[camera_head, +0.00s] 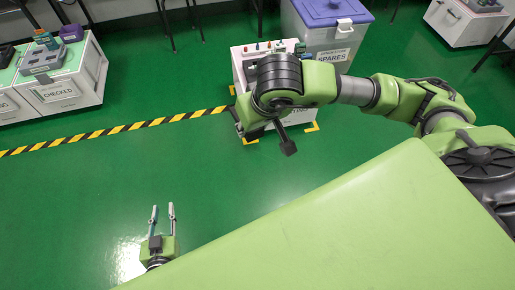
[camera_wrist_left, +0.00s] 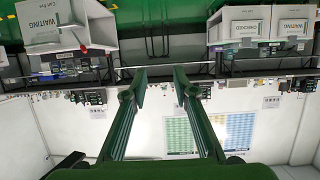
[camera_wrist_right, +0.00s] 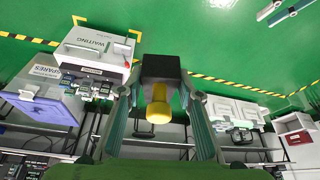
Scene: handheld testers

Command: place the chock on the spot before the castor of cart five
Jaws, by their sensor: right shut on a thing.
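My right gripper (camera_wrist_right: 160,90) is shut on a black block with a yellow knob, the chock (camera_wrist_right: 160,68), held off the floor. No castor or marked spot shows clearly.
A grey SPARES bin with a purple lid (camera_head: 335,10) stands beside the cart. A CHECKED cart (camera_head: 62,95) with testers is at the left. Yellow-black tape (camera_head: 120,128) crosses the floor. Open green floor (camera_head: 70,200) lies at the lower left.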

